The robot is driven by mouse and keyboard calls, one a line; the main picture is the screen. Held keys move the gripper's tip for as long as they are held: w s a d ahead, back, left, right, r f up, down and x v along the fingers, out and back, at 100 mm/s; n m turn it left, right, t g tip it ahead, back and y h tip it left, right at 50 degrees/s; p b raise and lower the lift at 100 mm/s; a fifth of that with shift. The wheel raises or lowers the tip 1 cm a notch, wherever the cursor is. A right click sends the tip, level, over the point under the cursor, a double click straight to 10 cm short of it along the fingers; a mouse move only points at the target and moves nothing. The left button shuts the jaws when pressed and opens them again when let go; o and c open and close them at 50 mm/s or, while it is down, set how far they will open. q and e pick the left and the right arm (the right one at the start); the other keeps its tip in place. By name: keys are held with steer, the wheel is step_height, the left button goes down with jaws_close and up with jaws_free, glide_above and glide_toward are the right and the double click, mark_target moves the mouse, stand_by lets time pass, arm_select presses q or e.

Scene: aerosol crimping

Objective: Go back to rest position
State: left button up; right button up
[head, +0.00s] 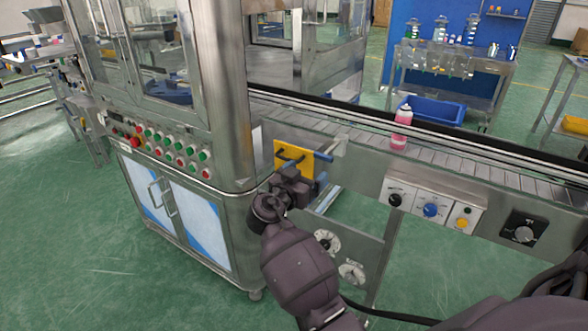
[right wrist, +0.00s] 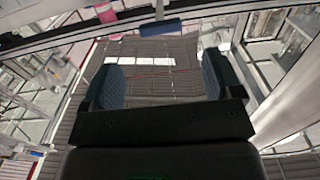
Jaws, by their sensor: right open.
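My right gripper (head: 291,163) is in front of the conveyor's near side, close to a yellow plate (head: 309,163) on the machine frame. I cannot tell whether it touches the plate. In the right wrist view its two blue-padded fingers (right wrist: 163,78) stand wide apart with nothing between them. Behind them is a grey slatted surface. My left gripper is not in view.
A steel cabinet with colored buttons (head: 175,155) stands to the left. Green floor is open at lower left.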

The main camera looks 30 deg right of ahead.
stand_by(0.3)
steer(key=w+a+n+t+y, duration=0.5)
steer(key=a+n+t+y, duration=0.1)
steer(key=n, duration=0.3)
steer(key=s+a+f+n+t+y, duration=0.2)
steer(key=s+a+f+n+y, duration=0.3)
steer(key=s+f+y, duration=0.15)
steer(key=s+f+g+y, duration=0.2)
steer(key=s+f, duration=0.6)
steer(key=s, duration=0.6)
steer(key=s+f+g+y, duration=0.2)
steer(key=s+f, duration=0.6)
steer(key=s, duration=0.6)
steer(key=shift+s+f+p, duration=0.2)
steer(key=shift+f+p, duration=0.2)
